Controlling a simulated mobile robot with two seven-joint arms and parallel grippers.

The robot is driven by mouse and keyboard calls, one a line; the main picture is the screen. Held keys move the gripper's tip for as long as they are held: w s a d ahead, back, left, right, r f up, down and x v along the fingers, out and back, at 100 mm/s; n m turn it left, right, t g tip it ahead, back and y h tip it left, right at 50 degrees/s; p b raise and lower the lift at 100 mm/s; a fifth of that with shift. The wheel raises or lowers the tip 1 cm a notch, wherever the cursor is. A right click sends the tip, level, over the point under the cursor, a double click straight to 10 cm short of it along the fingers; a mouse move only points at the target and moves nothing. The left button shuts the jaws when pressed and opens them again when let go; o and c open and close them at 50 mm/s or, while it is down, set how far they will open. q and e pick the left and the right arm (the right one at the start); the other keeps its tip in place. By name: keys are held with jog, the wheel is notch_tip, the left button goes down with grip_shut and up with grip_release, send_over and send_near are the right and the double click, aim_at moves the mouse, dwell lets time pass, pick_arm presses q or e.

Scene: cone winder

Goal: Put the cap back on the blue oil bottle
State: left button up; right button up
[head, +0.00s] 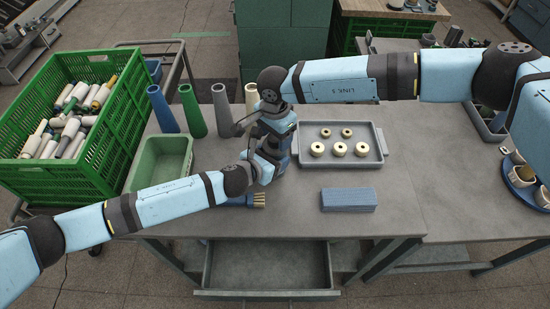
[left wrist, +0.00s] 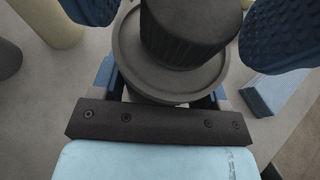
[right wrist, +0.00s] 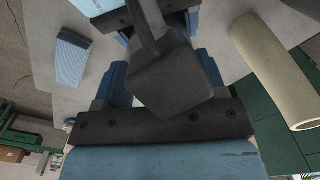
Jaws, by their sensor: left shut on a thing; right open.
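My left gripper (head: 268,158) is low over the middle of the table, largely hidden by arm links. In the left wrist view a dark grey ribbed round piece (left wrist: 190,30) with a wide disc sits between its blue fingers; it looks like a cap, but I cannot be sure. My right gripper (head: 274,128) comes down from above, close to the left one. In the right wrist view its fingers stand apart, and a dark grey block with a rod (right wrist: 165,80) is in front of them; I cannot tell what it belongs to. I cannot make out the blue bottle; the arms hide this spot.
Blue, green, grey and cream cones (head: 193,112) stand along the back. A green bin (head: 160,165) is at left, a grey tray (head: 375,150) with several cream rings at right. A brush (head: 258,200) and a blue stack (head: 347,199) lie in front. An open drawer (head: 268,268) is below.

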jog(key=c, duration=1)
jog(key=shift+o, duration=0.2)
jog(key=m, duration=0.6)
jog(key=o, duration=1)
jog(key=shift+r, duration=2.25)
